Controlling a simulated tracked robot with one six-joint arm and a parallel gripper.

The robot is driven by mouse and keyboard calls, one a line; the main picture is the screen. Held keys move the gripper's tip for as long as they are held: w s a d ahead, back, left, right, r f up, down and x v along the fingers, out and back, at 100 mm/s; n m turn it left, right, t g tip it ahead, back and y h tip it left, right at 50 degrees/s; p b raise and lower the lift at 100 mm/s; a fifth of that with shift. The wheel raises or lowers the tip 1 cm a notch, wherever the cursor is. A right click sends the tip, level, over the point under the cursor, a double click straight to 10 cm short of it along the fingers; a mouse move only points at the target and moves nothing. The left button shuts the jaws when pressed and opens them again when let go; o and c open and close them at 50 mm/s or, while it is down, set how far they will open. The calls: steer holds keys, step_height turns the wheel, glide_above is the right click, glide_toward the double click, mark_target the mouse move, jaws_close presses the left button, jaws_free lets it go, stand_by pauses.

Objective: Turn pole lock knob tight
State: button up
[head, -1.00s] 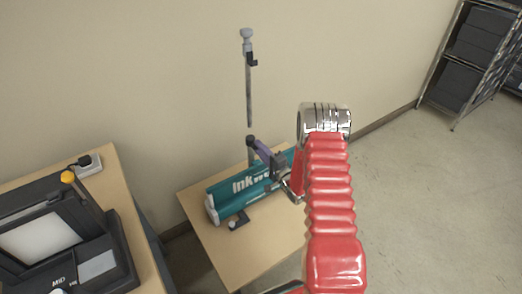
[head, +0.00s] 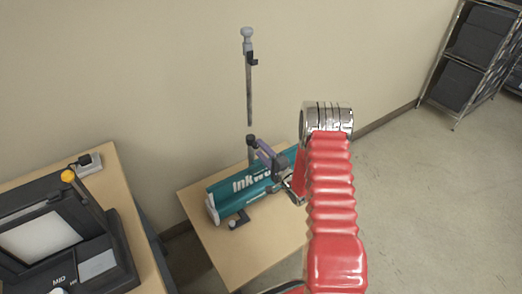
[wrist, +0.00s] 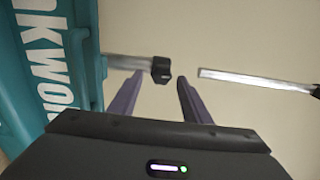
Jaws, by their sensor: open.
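The black lock collar with its knob (head: 252,140) tops the lower pole (head: 252,158), which rises from a teal "Inkwo..." banner case (head: 225,192). The upper pole (head: 249,95) stands above it, with a visible gap between the two. In the wrist view, the black lock piece (wrist: 162,66) shows between and just beyond my purple fingertips. The upper pole (wrist: 255,80) is to the right and the teal case (wrist: 60,50) to the left. My gripper (wrist: 161,82) is open and empty. In the head view, my gripper (head: 257,146) is beside the lock; contact cannot be told.
The case lies on a small wooden table (head: 255,255). A black laminator (head: 60,245) sits on another table at left. A wall is close behind the pole. Metal shelving with dark boxes (head: 470,60) stands at far right. The floor at right is clear.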

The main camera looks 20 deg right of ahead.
steer(key=s+d, duration=0.2)
steer(key=s, duration=1)
steer(key=shift+s+d, duration=0.2)
steer(key=shift+s, duration=0.1)
